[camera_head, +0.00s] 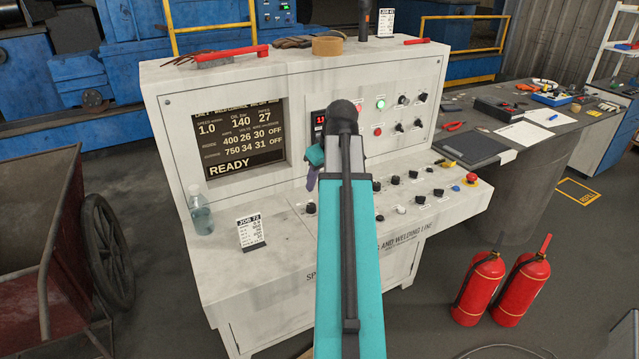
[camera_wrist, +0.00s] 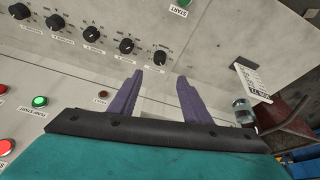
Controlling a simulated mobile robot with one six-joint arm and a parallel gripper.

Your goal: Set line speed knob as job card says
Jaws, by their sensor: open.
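The grey-white welding line console (camera_head: 290,250) has a sloped desk with several black knobs. In the wrist view a row of black knobs runs to the upper left, the nearest knob (camera_wrist: 160,57) just beyond my fingers. Their labels are too small to read, so I cannot tell which is line speed. A job card (camera_head: 250,232) stands at the desk's left; it also shows in the wrist view (camera_wrist: 252,78). Its small lines are unreadable. The display (camera_head: 240,137) reads speed 1.0 and READY. My gripper (camera_wrist: 159,90) is open and empty above the desk, touching no knob.
Another card (camera_head: 386,20) stands on the console top near a tape roll (camera_head: 327,46) and a red wrench (camera_head: 232,53). A clear bottle (camera_head: 202,212) stands left of the job card. A red emergency button (camera_head: 472,179) sits at the desk's right end.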

